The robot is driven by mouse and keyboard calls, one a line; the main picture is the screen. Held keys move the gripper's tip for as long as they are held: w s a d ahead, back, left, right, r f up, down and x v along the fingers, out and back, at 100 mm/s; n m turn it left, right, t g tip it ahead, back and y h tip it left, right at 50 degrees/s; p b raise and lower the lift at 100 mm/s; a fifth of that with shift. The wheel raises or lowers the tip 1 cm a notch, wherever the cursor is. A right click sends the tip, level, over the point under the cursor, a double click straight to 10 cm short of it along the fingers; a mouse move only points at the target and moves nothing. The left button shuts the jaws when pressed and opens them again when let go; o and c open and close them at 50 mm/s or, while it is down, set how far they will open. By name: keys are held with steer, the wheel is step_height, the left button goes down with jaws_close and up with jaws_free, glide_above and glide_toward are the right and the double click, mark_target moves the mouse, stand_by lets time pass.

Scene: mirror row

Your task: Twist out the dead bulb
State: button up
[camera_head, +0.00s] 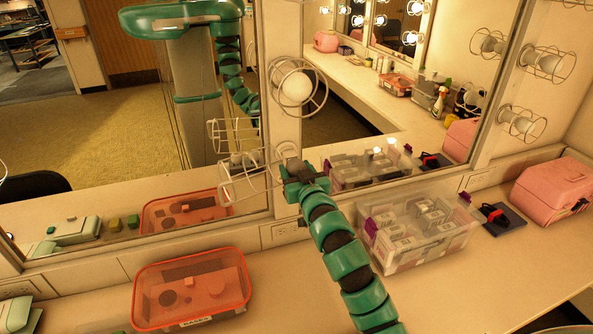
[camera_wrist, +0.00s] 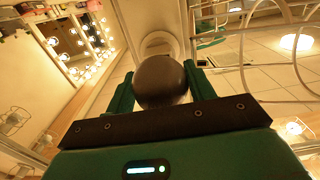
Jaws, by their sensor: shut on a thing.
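My gripper (camera_head: 291,174) reaches up to a light fitting on the mirror's frame post. In the wrist view its two green fingers (camera_wrist: 162,75) are shut on a dark, unlit round bulb (camera_wrist: 160,88), one finger on each side. The bulb is in line with a pale round socket (camera_wrist: 157,44) behind it. The bulb hides its own base, so I cannot tell whether it still sits in the socket. A wire guard (camera_head: 238,181) sticks out to the left of the fitting, beside my gripper. Its wires also show at the right of the wrist view (camera_wrist: 262,60).
A caged lit bulb (camera_head: 296,88) is just above. Below on the counter stand an orange-rimmed bin (camera_head: 148,312) at left and a clear bin (camera_head: 372,252) of small boxes at right. A pink case (camera_head: 552,190) is farther right. Mirrors repeat much of this.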

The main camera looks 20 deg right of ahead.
steer(key=shift+n, duration=0.9)
steer(key=n, duration=0.3)
steer(key=shift+n, duration=0.6)
steer(key=n, duration=0.3)
steer(key=shift+n, duration=0.3)
steer(key=shift+p, duration=0.3)
